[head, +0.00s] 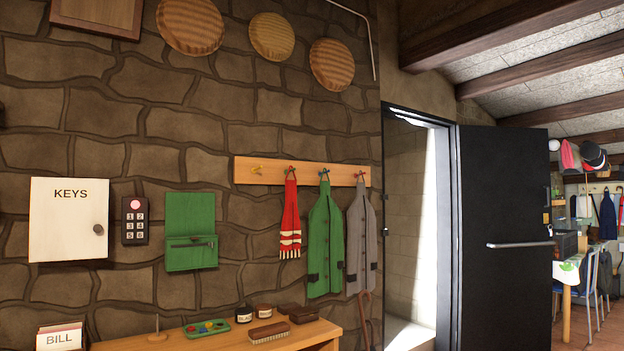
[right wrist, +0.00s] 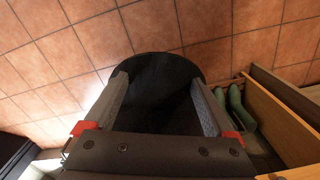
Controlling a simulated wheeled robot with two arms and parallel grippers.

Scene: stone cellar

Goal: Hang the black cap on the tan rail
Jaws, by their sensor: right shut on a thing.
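The tan rail (head: 302,173) is fixed to the stone wall in the head view. Its leftmost hook, a yellow one (head: 257,169), is bare. In the right wrist view my right gripper (right wrist: 158,82) is shut on the black cap (right wrist: 160,68), a dark rounded shape between the fingers, above the tiled floor. Neither the cap nor my grippers show in the head view, so their distance from the rail cannot be told.
Below the rail a wooden shelf top (head: 220,342) carries a brush (head: 269,332), jars and a paint tray (head: 206,328). A black door (head: 503,240) stands to the right. Green boots (right wrist: 241,108) stand on the floor beside wooden furniture (right wrist: 285,115) in the right wrist view.

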